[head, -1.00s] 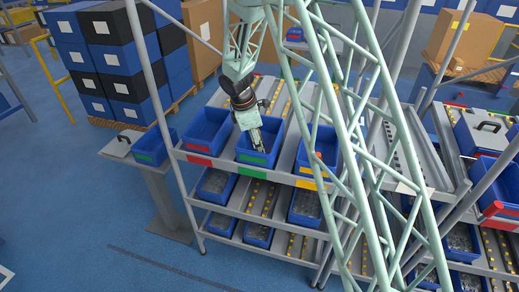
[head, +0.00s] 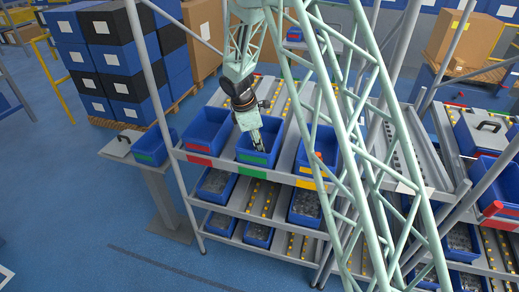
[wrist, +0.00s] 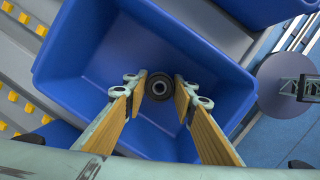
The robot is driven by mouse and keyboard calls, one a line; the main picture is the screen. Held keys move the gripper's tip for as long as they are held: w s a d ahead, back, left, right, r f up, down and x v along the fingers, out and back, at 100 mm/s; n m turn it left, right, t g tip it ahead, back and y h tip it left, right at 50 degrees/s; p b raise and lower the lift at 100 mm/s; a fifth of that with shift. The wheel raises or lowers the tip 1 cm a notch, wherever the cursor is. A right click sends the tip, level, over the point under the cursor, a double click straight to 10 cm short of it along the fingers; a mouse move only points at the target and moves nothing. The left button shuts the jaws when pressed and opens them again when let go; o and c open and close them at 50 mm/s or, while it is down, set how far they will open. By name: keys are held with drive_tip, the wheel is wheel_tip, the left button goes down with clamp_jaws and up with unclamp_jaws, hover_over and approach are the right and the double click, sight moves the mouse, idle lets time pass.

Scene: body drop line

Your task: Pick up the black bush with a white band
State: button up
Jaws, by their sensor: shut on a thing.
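A black round bush (wrist: 159,84) shows end-on in the wrist view, with a dark hole and a greyish ring; I cannot make out a white band. My gripper (wrist: 159,92) has its two tan-padded fingers on either side of the bush and is shut on it. In the head view my gripper (head: 260,147) points down into the middle blue bin (head: 246,156) with a green label. The bush is hidden there by the fingers and bin. The bin's blue walls (wrist: 75,75) surround the fingers in the wrist view, and its visible floor looks otherwise empty.
A red-labelled blue bin (head: 204,146) stands to the left and a yellow-labelled one (head: 312,170) to the right, with something orange inside. A rack post (head: 160,100) rises to the left. A small stand with a blue bin (head: 150,147) is further left.

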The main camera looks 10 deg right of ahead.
drive_tip(key=shift+r, duration=0.15)
drive_tip(key=shift+c, duration=0.2)
drive_tip(key=shift+r, duration=4.85)
